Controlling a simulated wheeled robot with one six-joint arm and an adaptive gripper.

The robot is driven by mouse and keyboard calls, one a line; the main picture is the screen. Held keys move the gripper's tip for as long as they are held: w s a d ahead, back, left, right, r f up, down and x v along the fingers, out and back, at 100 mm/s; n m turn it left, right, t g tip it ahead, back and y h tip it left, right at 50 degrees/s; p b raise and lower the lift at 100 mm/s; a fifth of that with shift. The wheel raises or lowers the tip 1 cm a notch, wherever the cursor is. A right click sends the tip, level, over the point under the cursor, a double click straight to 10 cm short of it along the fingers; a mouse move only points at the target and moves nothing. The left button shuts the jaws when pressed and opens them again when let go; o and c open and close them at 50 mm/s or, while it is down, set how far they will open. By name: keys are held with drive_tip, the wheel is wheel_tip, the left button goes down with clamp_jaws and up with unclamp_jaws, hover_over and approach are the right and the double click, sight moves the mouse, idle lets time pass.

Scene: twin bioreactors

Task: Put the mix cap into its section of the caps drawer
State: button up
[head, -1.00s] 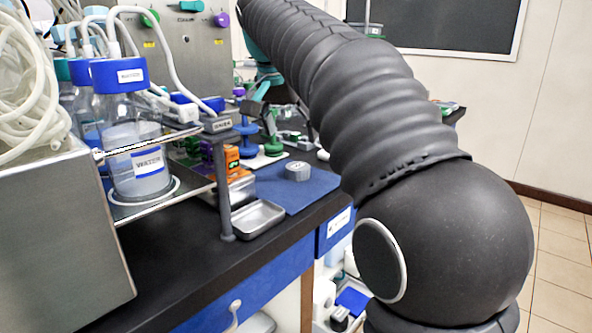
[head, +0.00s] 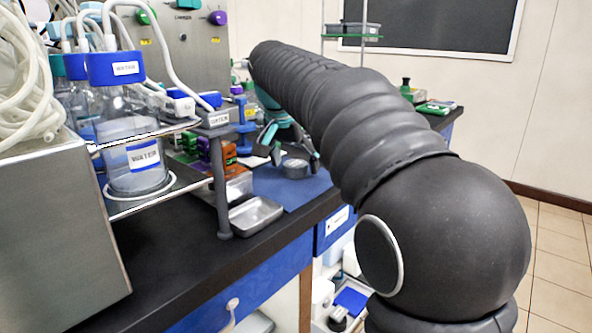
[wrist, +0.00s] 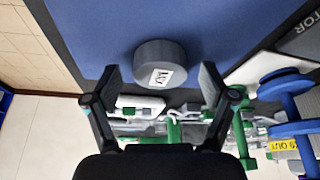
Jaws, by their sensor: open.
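A round grey cap (head: 295,168) lies on the blue mat (head: 310,188) near the bench's front edge. In the wrist view the cap (wrist: 162,62) has a white label, too small to read surely. My gripper (head: 290,150) is open and low over the mat at the cap. In the wrist view my gripper (wrist: 162,85) has one finger on each side, with the cap just ahead of and between the tips, apart from both. A blue drawer front with a white label (head: 338,222) is below the bench top; its inside and cap sections are not visible.
A metal tray (head: 256,215) and a shelf post (head: 220,185) stand left of the mat. A water bottle (head: 132,150) is on the shelf. Green and blue stands (wrist: 290,100) are close to my right finger in the wrist view. A lower blue drawer (head: 225,295) has a white knob.

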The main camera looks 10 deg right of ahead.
drive_tip(key=c, duration=1)
